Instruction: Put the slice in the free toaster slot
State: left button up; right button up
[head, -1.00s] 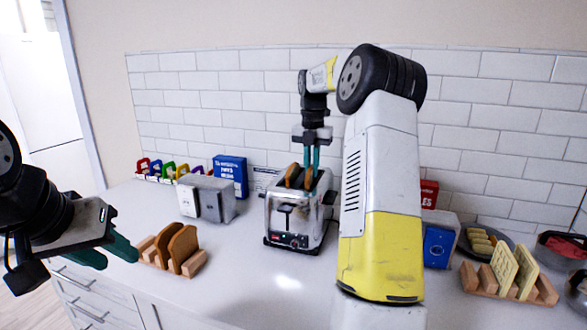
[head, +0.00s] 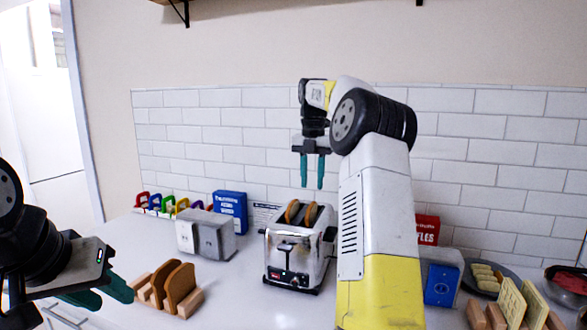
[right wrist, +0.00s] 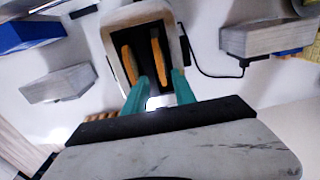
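The chrome toaster (head: 290,250) stands on the counter. A brown bread slice (head: 291,212) sticks up from its left slot and another slice (head: 310,215) from its right slot. Both slices also show in the toaster in the right wrist view (right wrist: 130,66). My right gripper (head: 312,186) is above the toaster, pointing down, its teal fingers apart with nothing between them. My left gripper (head: 108,297) is at the lower left, its fingers apart and empty, left of a wooden rack (head: 190,303) holding brown slices (head: 178,285).
A grey double-block appliance (head: 205,236) and a blue box (head: 231,210) stand left of the toaster. A red box (head: 427,229), a dark plate (head: 507,285) and a rack with pale slices (head: 511,302) are at the right. The counter in front of the toaster is clear.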

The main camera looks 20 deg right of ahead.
jog(key=s+a+r+m+t, duration=0.1)
jog(key=s+a+r+m, duration=0.45)
jog(key=r, duration=0.25)
jog(key=s+a+m+t, duration=0.2)
jog(key=s+a+m, duration=0.3)
jog(key=s+m, duration=0.3)
jog(key=s+a+f+m+t+y, duration=0.1)
jog(key=s+a+f+m, duration=0.2)
jog(key=s+f+m, duration=0.3)
jog(key=s+a+f+m+t+y, duration=0.1)
jog(key=s+a+f+m+t, duration=0.1)
jog(key=s+f+m, duration=0.4)
jog(key=s+a+m, duration=0.1)
jog(key=s+m, duration=0.1)
jog(key=s, duration=0.3)
jog(key=shift+s+f, duration=0.35)
jog(key=shift+f, duration=0.05)
jog(key=shift+m, duration=0.25)
